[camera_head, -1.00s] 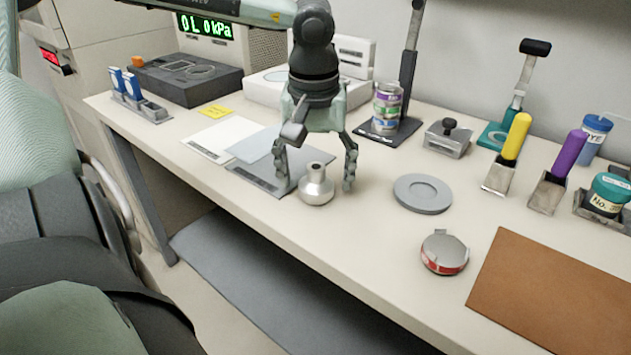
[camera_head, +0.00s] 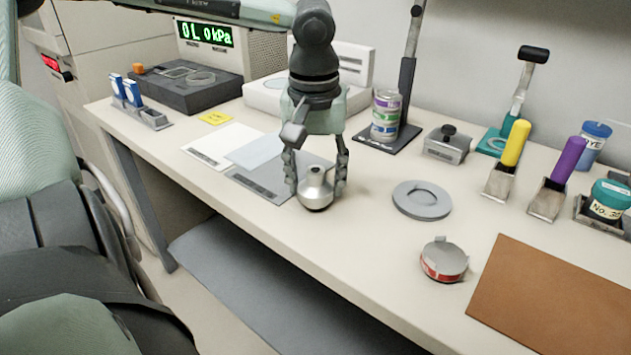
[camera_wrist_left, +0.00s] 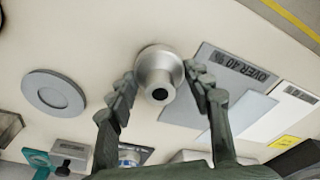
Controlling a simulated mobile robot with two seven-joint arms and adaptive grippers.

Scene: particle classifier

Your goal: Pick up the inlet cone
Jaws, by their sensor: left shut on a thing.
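The inlet cone (camera_head: 315,190) is a small silver metal piece with a narrow neck on top and a wide round body. It is upright at the table's front edge, by the grey plate. In the left wrist view the cone (camera_wrist_left: 157,72) shows from above, its dark bore visible. My left gripper (camera_head: 316,184) points down with a finger on each side of the cone, shut on it. In the left wrist view the fingers (camera_wrist_left: 157,88) flank the cone's body. I cannot tell whether the cone is clear of the table. My right gripper is not in view.
A grey round dish (camera_head: 422,200) lies to the right, with a red-and-silver tin (camera_head: 444,260) nearer the front. A brown mat (camera_head: 560,295) covers the front right. Grey, blue and white plates (camera_head: 262,181) lie left of the cone. A can stack (camera_head: 385,115) stands behind.

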